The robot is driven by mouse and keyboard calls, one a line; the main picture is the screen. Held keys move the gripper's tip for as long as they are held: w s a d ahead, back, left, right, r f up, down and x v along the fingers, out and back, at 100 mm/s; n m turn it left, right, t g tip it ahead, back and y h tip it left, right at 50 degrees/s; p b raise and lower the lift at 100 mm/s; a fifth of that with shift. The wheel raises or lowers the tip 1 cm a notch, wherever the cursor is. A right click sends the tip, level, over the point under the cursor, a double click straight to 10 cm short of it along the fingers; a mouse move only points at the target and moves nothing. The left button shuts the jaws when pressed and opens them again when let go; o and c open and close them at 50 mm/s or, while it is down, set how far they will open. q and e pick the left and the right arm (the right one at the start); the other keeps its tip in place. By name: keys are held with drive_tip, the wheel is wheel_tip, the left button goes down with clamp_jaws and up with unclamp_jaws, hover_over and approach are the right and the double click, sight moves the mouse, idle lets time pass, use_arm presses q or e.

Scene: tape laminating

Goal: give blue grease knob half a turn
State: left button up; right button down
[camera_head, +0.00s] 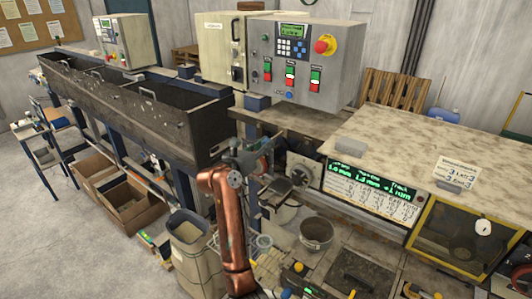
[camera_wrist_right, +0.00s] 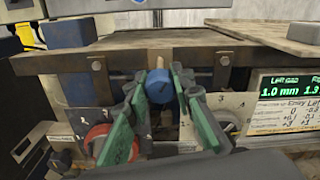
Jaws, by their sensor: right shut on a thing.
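The blue grease knob (camera_wrist_right: 159,86) is a small round blue cap in the middle of the right wrist view, below the edge of a worn board. The two green fingers of my right gripper (camera_wrist_right: 160,84) are closed on it, one on each side. In the head view my right gripper (camera_head: 262,160) is at the front of the machine, at the end of my copper-coloured arm. The knob cannot be made out there. My left gripper is not in view.
A red round handle (camera_wrist_right: 98,138) is low on the left in the wrist view. A lit display panel (camera_head: 372,190) is right of my gripper. A grey control box (camera_head: 305,60) stands behind it. A metal pot (camera_head: 316,233) and a tan bin (camera_head: 195,255) are below.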

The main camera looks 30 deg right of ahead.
drive_tip(key=m+b, duration=0.2)
drive_tip(key=b, duration=0.1)
drive_tip(key=m+b, duration=0.6)
drive_tip(key=shift+f+b, duration=0.3)
drive_tip(key=m+b, duration=1)
drive_tip(key=m, duration=0.2)
drive_tip(key=shift+b, duration=0.4)
drive_tip(key=m+b, duration=0.2)
drive_tip(key=m, duration=0.1)
drive_tip(key=shift+m+b, duration=0.3)
drive_tip(key=m+b, duration=0.2)
drive_tip(key=m, duration=0.1)
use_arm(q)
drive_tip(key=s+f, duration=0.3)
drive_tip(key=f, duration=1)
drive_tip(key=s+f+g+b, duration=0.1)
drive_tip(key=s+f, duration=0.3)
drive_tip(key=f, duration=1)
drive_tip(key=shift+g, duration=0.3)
use_arm(e)
drive_tip(key=shift+m, duration=1.3)
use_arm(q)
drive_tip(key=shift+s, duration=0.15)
use_arm(e)
drive_tip(key=shift+r, duration=0.1)
